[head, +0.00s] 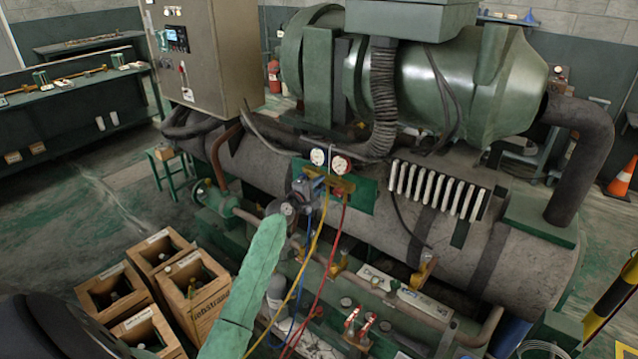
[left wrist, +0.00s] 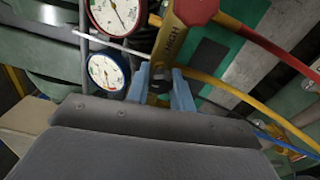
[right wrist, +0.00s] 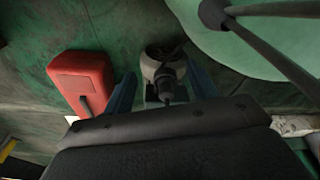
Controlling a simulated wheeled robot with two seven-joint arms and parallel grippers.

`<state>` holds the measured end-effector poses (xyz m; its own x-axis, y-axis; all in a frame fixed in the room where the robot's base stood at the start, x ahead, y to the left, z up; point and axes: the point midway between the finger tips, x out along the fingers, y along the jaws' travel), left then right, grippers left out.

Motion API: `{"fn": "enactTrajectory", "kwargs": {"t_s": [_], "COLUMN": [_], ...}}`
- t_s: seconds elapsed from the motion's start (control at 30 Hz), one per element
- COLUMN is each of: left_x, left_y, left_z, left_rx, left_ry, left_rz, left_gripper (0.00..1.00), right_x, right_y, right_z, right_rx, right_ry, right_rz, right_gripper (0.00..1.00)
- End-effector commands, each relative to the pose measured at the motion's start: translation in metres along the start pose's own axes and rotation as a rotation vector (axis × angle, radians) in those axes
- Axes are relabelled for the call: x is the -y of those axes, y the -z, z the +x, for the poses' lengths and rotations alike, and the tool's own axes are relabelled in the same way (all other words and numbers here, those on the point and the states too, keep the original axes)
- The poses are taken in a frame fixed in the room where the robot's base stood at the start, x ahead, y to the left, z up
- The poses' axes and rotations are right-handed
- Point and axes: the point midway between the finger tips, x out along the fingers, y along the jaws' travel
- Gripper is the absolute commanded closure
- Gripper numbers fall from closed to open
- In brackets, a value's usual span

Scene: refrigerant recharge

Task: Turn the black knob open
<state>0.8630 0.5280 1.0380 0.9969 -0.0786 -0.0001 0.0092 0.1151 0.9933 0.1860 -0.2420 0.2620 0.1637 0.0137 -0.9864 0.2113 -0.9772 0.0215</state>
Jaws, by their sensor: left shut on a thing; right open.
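The manifold with its brass body (head: 340,183) hangs on the green panel by the large tank. It carries two round gauges, one blue-rimmed (left wrist: 106,76) and one red-rimmed (left wrist: 116,14). A small black knob (left wrist: 159,74) sits on the brass body's near side, largely covered by my fingers. My left gripper (left wrist: 163,90) has its blue fingers on either side of the knob and is shut on it. The same gripper shows in the head view (head: 308,187) at the manifold.
Yellow (head: 315,240), red (head: 328,250) and blue hoses hang below the manifold. Wooden crates with bottles (head: 195,300) stand on the floor at the lower left. A red case (right wrist: 80,80) lies left of my right gripper. Free floor (head: 80,210) shows at left.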

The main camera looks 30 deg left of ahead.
Motion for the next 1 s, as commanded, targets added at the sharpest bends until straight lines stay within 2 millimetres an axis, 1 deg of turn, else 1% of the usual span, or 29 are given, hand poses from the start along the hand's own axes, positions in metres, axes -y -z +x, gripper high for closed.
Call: {"fn": "enactTrajectory", "kwargs": {"t_s": [0.1, 0.33, 0.57, 0.77, 0.8, 0.87, 0.9, 1.0], "left_x": [0.0, 0.001, 0.001, 0.001, 0.001, 0.001, 0.001, 0.001], "left_y": [0.0, 0.001, 0.001, 0.001, 0.001, 0.001, 0.001, 0.0], "left_z": [0.0, 0.0, 0.0, 0.0, 0.0, 0.0, 0.0, 0.0], "left_rx": [-0.001, -0.002, -0.001, -0.001, -0.001, -0.001, -0.001, -0.001], "left_ry": [0.0, 0.0, 0.0, 0.0, 0.0, 0.0, 0.0, 0.0], "left_rz": [-0.047, -0.094, -0.102, -0.101, -0.101, -0.101, -0.101, -0.101], "left_gripper": [1.0, 1.0, 1.0, 1.0, 0.71, 0.59, 0.55, 0.55], "right_x": [0.001, 0.006, 0.011, 0.009, 0.007, 0.004, 0.003, -0.003], "right_y": [-0.01, -0.017, -0.013, -0.009, -0.01, -0.01, -0.011, -0.012], "right_z": [0.0, 0.001, 0.002, 0.001, 0.001, 0.001, 0.001, 0.001], "right_rx": [0.011, 0.014, 0.011, 0.008, 0.008, 0.008, 0.009, 0.01], "right_ry": [0.001, 0.006, 0.01, 0.008, 0.006, 0.004, 0.003, -0.002], "right_rz": [0.0, 0.001, 0.003, 0.002, 0.001, 0.0, 0.0, -0.003], "right_gripper": [0.43, 0.43, 0.43, 0.43, 0.43, 0.43, 0.43, 0.43]}}
